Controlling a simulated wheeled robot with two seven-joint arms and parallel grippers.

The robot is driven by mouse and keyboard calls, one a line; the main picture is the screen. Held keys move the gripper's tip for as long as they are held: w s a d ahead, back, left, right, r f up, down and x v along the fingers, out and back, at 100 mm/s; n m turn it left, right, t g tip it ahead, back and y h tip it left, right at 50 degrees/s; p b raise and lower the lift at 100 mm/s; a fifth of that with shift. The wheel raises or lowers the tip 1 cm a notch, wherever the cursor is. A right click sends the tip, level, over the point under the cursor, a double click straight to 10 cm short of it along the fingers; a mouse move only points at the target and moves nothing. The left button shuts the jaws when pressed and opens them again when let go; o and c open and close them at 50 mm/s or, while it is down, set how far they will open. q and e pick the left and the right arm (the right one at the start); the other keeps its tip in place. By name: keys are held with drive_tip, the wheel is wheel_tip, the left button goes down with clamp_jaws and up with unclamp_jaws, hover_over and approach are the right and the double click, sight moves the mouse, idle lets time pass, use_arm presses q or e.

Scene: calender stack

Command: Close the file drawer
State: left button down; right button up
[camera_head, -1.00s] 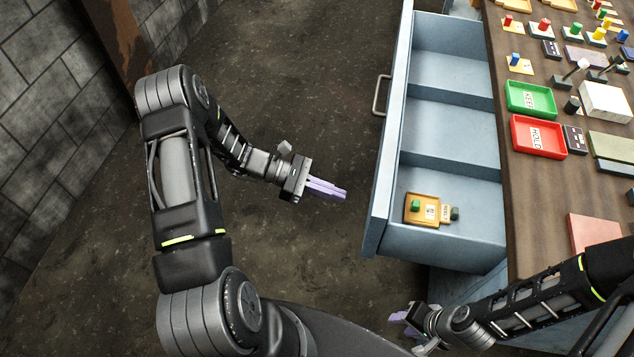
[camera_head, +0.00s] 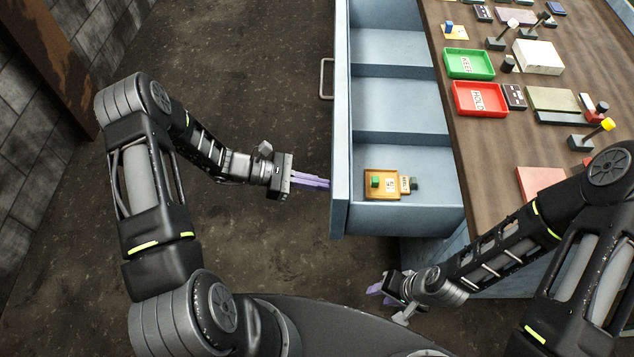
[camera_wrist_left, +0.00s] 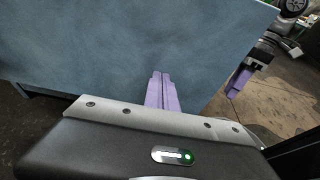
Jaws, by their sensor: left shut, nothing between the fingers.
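The file drawer (camera_head: 342,190) is blue-grey and pulled out to the left of the desk. Its inside shows several compartments, and a handle (camera_head: 326,78) sits on its front. My left gripper (camera_head: 328,182) is shut and empty, with its purple fingertips at or very near the drawer front; contact cannot be told. In the left wrist view the fingers (camera_wrist_left: 161,92) point at the blue-grey drawer front (camera_wrist_left: 120,50). My right gripper (camera_head: 376,288) is low, in front of the drawer's near side; whether its fingers are open or shut is unclear.
An orange tray (camera_head: 382,196) with a green block and a tag lies in the drawer's nearest compartment. On the wooden desktop (camera_head: 490,150) stand a green tray (camera_head: 470,75), a red tray (camera_head: 460,97) and several small items. The floor left of the drawer is clear.

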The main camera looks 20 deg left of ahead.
use_arm(q)
drive_tip(key=w+d+b, duration=0.2)
drive_tip(key=d, duration=0.7)
drive_tip(key=w+d+b, duration=0.2)
drive_tip(key=d+b, duration=0.1)
drive_tip(key=d, duration=0.6)
drive_tip(key=w+d+b, duration=0.3)
drive_tip(key=d, duration=0.6)
drive_tip(key=shift+d+f, duration=0.1)
drive_tip(key=shift+d, duration=0.1)
drive_tip(key=shift+d+b, duration=0.25)
drive_tip(key=shift+b, duration=0.05)
drive_tip(key=shift+r, duration=0.2)
drive_tip(key=shift+d+r, duration=0.1)
drive_tip(key=shift+d, duration=0.05)
drive_tip(key=shift+a, duration=0.5)
drive_tip(key=v, duration=0.2)
drive_tip(key=f+v, duration=0.1)
drive_tip(key=v, duration=0.2)
drive_tip(key=shift+s+a, duration=0.15)
drive_tip(key=shift+a, duration=0.3)
drive_tip(key=v, duration=0.7)
drive_tip(key=shift+a, duration=0.35)
drive_tip(key=shift+s, duration=0.1)
